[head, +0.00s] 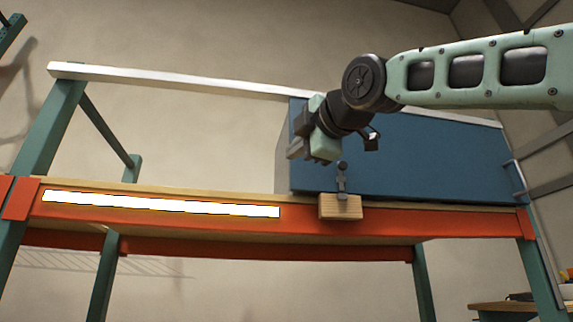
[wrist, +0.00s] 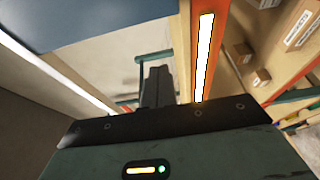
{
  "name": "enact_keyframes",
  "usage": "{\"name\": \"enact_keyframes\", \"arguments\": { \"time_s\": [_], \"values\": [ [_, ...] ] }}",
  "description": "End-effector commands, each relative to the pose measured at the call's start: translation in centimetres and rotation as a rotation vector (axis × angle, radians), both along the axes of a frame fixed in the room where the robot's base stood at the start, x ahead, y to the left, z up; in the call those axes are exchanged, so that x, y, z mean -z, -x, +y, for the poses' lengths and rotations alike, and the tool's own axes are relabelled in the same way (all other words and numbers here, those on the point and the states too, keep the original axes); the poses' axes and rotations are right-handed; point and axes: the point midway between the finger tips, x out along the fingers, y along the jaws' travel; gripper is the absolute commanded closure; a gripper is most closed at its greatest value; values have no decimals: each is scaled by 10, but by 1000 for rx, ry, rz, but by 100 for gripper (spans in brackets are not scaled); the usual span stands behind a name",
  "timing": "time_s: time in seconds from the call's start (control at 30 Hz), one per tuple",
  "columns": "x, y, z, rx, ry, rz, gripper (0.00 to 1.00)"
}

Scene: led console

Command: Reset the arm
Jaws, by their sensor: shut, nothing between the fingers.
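My arm reaches in from the right in the head view. My gripper (head: 295,150) hangs in front of the left end of a blue box, above the shelf and apart from the wooden block. In the wrist view the dark fingers of my gripper (wrist: 157,84) are together with nothing between them. The wooden block (head: 340,207) sits at the shelf's front edge and carries a small dark lever with a round knob (head: 342,166), standing upright. A long LED strip (head: 160,204) on the orange beam glows white, and it also shows in the wrist view (wrist: 204,55).
The blue box (head: 430,165) stands on the right half of the shelf. The orange beam (head: 440,220) runs along the shelf's front between green posts (head: 50,130). The shelf's left half looks clear. Cardboard boxes (wrist: 240,52) show at right in the wrist view.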

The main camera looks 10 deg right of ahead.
Motion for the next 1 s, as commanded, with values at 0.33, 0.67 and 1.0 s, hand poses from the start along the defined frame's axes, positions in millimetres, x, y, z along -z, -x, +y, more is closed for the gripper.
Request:
{"name": "enact_keyframes", "arguments": {
  "time_s": [0.33,0.67,1.0],
  "values": [
    [-1,6,-2,0,1,0,100],
    [139,-13,41,-36,-126,343,100],
    [381,29,74,101,-326,938,100]
  ]
}}
